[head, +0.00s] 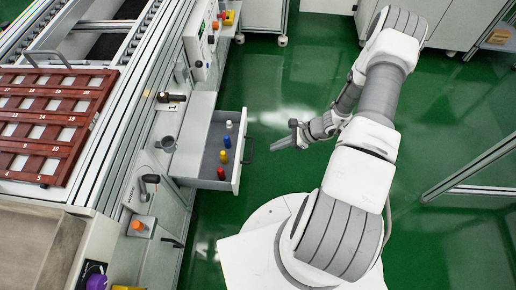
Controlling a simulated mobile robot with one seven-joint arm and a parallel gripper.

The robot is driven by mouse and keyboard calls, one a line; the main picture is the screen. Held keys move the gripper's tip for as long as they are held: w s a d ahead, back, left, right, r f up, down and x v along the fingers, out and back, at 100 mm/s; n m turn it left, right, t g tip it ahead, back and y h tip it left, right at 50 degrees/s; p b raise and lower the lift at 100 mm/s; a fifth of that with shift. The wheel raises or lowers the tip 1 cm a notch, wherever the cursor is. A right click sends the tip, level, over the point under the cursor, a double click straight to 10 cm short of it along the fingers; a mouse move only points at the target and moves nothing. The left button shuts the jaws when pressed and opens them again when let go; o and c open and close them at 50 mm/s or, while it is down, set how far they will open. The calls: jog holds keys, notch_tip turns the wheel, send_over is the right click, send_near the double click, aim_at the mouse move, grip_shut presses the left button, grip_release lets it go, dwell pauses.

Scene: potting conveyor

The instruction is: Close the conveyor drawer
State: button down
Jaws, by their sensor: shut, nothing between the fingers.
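The conveyor drawer (237,166) is pulled out from the conveyor's side. Its black bar handle (249,150) is on the right of its white front. Several small bottle-like items stand or lie inside, among them a white one (229,126), a blue one (227,141), a yellow one (224,156) and a red one (221,173). My gripper (276,147) is shut and empty, to the right of the handle, pointing left towards it. A small gap seems to lie between fingertips and handle, but depth is hard to judge.
The conveyor (107,170) fills the left, with a red-brown tray (52,120) on it. Green floor (270,100) is clear around the drawer. A metal frame (470,188) stands at right.

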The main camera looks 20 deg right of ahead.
jog(key=b, duration=0.3)
send_over(251, 161)
jog(key=s+d, duration=0.1)
jog(key=d, duration=0.1)
notch_tip(251, 161, down, 7)
jog(key=shift+w+a+r+b, duration=0.1)
jog(key=shift+w+a+b, duration=0.15)
jog(key=shift+a, duration=0.25)
jog(key=shift+w+a+r+b, duration=0.1)
jog(key=shift+w+a+b, duration=0.1)
jog(key=shift+a, duration=0.3)
jog(key=shift+w+a, duration=0.25)
jog(key=shift+a, duration=0.3)
jog(key=shift+a, duration=0.1)
